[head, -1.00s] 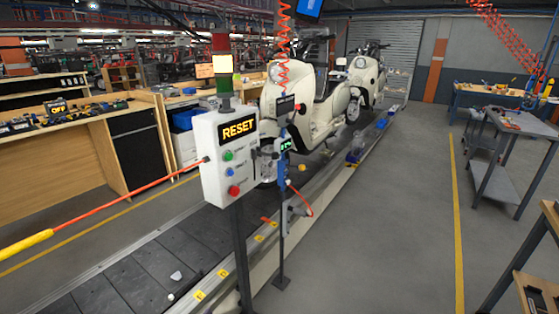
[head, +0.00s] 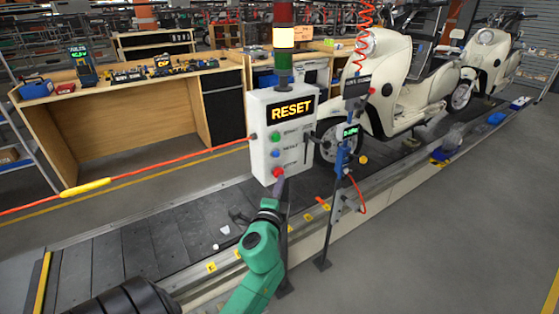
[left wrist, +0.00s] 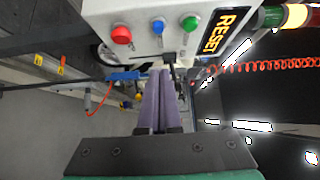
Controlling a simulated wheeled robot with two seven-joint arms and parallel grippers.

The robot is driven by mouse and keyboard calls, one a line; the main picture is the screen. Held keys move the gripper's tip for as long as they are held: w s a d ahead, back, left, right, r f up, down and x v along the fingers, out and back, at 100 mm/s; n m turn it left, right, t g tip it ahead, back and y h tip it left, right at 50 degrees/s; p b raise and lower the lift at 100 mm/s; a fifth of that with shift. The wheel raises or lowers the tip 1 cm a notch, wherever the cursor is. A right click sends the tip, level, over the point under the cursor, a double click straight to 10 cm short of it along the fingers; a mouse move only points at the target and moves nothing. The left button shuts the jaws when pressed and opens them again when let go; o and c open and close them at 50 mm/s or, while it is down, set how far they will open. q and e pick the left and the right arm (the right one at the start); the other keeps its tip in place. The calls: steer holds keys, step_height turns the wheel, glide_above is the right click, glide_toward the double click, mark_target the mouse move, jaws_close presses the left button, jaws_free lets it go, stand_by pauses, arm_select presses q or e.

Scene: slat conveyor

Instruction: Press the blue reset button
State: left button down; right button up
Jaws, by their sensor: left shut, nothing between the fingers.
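The white control box (head: 262,140) carries a lit RESET display (head: 291,109) and a column of buttons: green (head: 276,137) on top, the blue button (head: 276,154) in the middle, red (head: 278,172) at the bottom. In the left wrist view the blue button (left wrist: 158,26) is between the red (left wrist: 121,35) and green (left wrist: 190,23) ones. My left gripper (head: 279,186) is just below the red button in the head view. Its purple fingers (left wrist: 160,74) are shut and empty, pointing toward the box. Whether the tips touch it I cannot tell. My right gripper is not in view.
A signal tower (head: 283,40) rises from the box. A blue tool (head: 343,157) hangs on a stand close to its right. An orange cord (head: 180,160) runs leftward from the box. Behind it are the slat conveyor (head: 130,250) and scooters (head: 400,75).

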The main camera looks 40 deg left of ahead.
mark_target(280, 155)
arm_select(q)
steer(key=w+a+p, duration=0.1)
steer(key=w+a, duration=0.6)
steer(key=shift+w+a, duration=0.4)
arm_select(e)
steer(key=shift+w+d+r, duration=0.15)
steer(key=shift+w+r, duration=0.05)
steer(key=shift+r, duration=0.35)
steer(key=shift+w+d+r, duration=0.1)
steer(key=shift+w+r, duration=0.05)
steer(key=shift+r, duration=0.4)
